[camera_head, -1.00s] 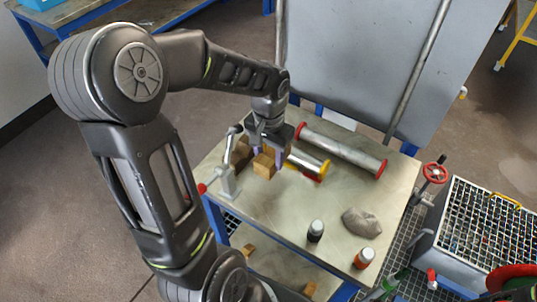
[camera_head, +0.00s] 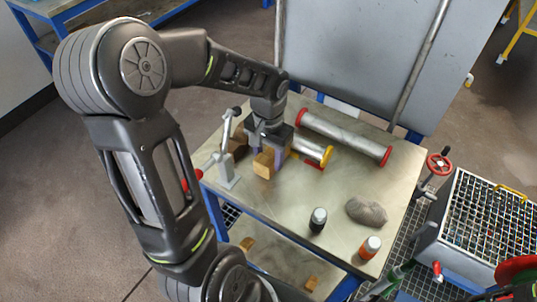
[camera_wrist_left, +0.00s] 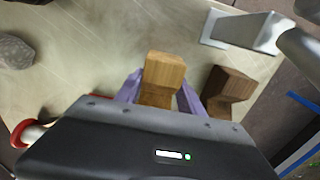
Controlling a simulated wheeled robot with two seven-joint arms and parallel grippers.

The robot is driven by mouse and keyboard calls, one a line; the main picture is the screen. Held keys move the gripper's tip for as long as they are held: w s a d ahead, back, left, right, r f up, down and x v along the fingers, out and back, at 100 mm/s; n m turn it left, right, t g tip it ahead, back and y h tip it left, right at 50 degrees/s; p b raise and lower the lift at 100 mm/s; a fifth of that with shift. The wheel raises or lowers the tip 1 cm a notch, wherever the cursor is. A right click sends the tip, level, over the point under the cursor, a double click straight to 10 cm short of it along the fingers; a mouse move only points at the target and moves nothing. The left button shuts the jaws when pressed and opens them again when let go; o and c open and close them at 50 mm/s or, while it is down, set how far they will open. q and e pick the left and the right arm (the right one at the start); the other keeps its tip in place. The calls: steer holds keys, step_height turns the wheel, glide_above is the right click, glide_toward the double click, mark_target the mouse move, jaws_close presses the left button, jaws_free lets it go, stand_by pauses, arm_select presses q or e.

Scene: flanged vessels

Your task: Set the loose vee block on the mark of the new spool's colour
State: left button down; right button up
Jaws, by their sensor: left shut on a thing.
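The light wooden vee block (camera_head: 264,164) is between the fingers of my left gripper (camera_head: 268,150), which is shut on it near the table's left side. In the left wrist view the block (camera_wrist_left: 163,75) shows between the purple fingers. I cannot tell whether it touches the table. A darker wooden block (camera_wrist_left: 228,88) stands just right of the gripper there. A short metal spool (camera_head: 311,148) with a yellow flange lies right of the gripper, its left end hidden. A red patch (camera_head: 314,165) shows beside it. A long spool (camera_head: 343,137) with red flanges lies behind. My right gripper is not seen.
A metal toggle clamp (camera_head: 228,170) stands close left of the gripper. The table's (camera_head: 290,205) front middle is clear.

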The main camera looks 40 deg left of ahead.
mark_target(269, 156)
arm_select(q)
steer(key=shift+f+b, duration=0.35)
steer(key=shift+f, duration=0.2)
stand_by(0.4)
steer(key=c, duration=0.6)
jaws_free()
steer(key=shift+c, duration=0.2)
steer(key=shift+r, duration=0.1)
step_height(269, 156, up, 8)
steer(key=shift+f, duration=0.15)
